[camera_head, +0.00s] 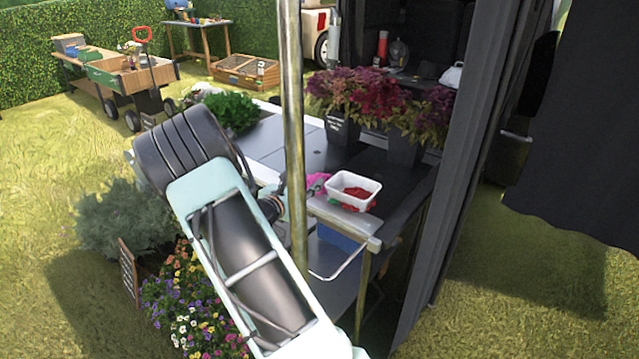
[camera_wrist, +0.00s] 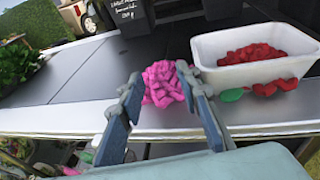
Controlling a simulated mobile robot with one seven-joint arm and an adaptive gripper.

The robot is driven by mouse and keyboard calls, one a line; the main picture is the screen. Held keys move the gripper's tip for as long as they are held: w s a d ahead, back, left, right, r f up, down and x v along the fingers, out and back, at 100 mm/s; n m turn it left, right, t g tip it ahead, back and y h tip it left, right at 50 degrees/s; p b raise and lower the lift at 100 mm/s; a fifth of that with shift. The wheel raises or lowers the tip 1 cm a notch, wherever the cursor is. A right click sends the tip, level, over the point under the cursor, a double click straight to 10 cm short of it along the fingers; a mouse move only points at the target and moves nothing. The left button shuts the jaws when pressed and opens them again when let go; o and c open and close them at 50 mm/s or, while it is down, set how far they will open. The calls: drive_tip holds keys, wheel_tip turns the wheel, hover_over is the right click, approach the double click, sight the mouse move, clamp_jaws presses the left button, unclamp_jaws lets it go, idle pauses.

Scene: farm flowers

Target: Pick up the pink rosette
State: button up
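The pink rosette (camera_wrist: 162,84) lies on the dark table top (camera_wrist: 75,85) near its light front edge in the wrist view. My gripper (camera_wrist: 158,95) is open, with one finger on each side of the rosette in the picture. I cannot tell whether the fingers touch it. In the head view the gripper is mostly hidden by my arm and a pole.
A white tub (camera_wrist: 285,50) of red pieces stands right of the rosette, close to my right finger. Dark pots (camera_head: 405,150) of purple flowers stand behind. An upright metal pole (camera_head: 291,90) crosses the head view.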

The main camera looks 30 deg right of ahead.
sight(319, 176)
drive_tip(key=x, duration=0.4)
drive_tip(key=shift+d+f, duration=0.15)
drive_tip(key=shift+d, duration=0.05)
drive_tip(key=shift+c, duration=0.4)
drive_tip(key=c, duration=0.6)
drive_tip(key=shift+c, duration=0.2)
